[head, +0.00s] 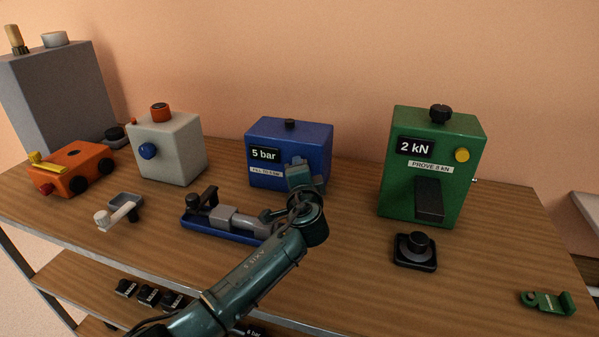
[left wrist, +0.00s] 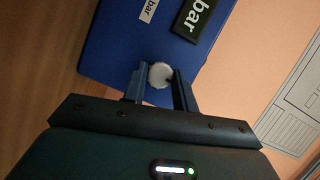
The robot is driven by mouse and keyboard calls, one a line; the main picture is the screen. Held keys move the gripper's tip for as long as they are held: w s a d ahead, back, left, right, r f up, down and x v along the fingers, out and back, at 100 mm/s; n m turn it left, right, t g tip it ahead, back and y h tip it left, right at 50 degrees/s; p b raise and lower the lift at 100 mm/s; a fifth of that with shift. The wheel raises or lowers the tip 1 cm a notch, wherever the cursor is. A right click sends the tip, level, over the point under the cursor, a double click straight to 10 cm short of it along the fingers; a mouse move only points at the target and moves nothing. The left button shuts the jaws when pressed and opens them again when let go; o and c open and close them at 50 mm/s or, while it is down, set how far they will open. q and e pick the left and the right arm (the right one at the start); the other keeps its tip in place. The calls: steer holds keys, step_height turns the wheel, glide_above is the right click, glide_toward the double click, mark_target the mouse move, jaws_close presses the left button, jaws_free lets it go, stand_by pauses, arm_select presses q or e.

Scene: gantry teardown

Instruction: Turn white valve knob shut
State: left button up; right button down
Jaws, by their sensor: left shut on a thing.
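The white valve knob (left wrist: 160,76) shows in the left wrist view as a small round piece on the face of the blue box (left wrist: 128,45). My left gripper (left wrist: 158,73) is shut on it, with one dark finger on each side. In the head view the blue box (head: 290,131) carries a "5 bar" label. My left gripper (head: 297,165) is at the right part of its front face and hides the knob there. My right gripper is in neither view.
A blue fixture with a grey cylinder (head: 222,216) lies before the blue box, partly behind my arm. A green "2 kN" box (head: 400,180) stands right, a pale box (head: 180,155) left.

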arm_select(q)
steer(key=o, duration=1)
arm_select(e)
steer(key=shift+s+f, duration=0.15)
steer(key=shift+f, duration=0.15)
arm_select(q)
steer(key=shift+s, duration=0.1)
steer(key=s, duration=0.8)
steer(key=s+d+r, duration=0.1)
steer(key=s, duration=0.4)
steer(key=shift+r, duration=0.1)
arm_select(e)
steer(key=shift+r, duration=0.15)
